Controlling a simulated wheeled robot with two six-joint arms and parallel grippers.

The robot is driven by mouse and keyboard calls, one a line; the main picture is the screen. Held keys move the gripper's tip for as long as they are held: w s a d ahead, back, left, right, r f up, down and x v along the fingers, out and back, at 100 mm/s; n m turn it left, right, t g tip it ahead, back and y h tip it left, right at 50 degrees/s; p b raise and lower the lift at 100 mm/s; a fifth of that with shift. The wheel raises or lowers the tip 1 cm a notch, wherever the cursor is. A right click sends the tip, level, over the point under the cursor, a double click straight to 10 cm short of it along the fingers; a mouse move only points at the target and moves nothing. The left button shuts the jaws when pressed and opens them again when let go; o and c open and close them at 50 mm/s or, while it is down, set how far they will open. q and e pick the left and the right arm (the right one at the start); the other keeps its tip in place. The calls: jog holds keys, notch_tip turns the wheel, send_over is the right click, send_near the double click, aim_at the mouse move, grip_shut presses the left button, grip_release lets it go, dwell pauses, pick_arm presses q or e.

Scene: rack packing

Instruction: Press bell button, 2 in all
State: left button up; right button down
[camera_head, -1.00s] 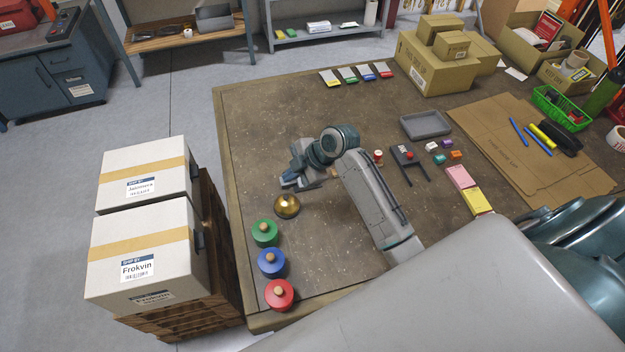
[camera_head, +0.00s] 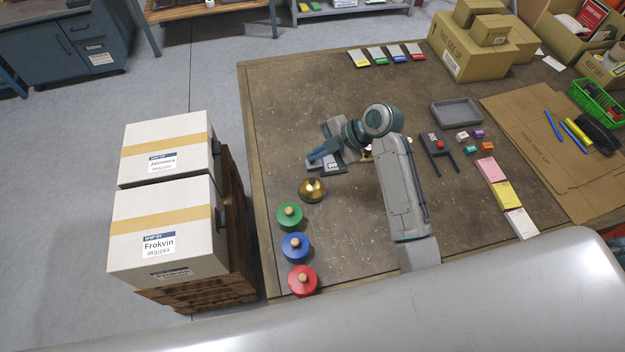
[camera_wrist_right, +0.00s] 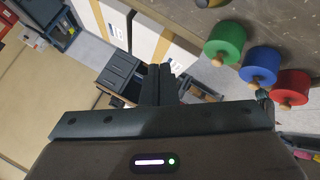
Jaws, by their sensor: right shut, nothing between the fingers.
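A golden dome bell (camera_head: 312,189) stands on the brown table near its left edge, just behind the green round piece. My right gripper (camera_head: 312,157) is above the table behind the bell, apart from it in the picture, with its fingers pointing left. In the right wrist view its two dark fingers (camera_wrist_right: 159,84) are shut together with nothing between them. The bell shows only as a golden sliver (camera_wrist_right: 207,2) at the top edge of that view. I cannot make out a separate button on the bell. My left gripper is not in view.
Green (camera_head: 289,216), blue (camera_head: 295,247) and red (camera_head: 303,280) round pieces with wooden knobs line the left edge in front of the bell. White boxes (camera_head: 168,225) on a pallet stand left of the table. A grey tray (camera_head: 457,112) lies to the right.

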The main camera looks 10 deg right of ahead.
aim_at(312, 182)
notch_tip(312, 182, down, 8)
jog(key=b, duration=0.5)
jog(key=shift+f+b, duration=0.15)
jog(key=shift+b, duration=0.2)
jog(key=shift+f, duration=0.1)
dwell(1.4)
jog(key=shift+f+b, duration=0.3)
jog(key=shift+b, duration=0.05)
jog(key=shift+f+b, duration=0.35)
jog(key=shift+f, duration=0.1)
dwell(0.6)
jog(key=shift+r, duration=0.1)
jog(key=shift+r+p, duration=0.65)
jog(key=shift+r, duration=0.15)
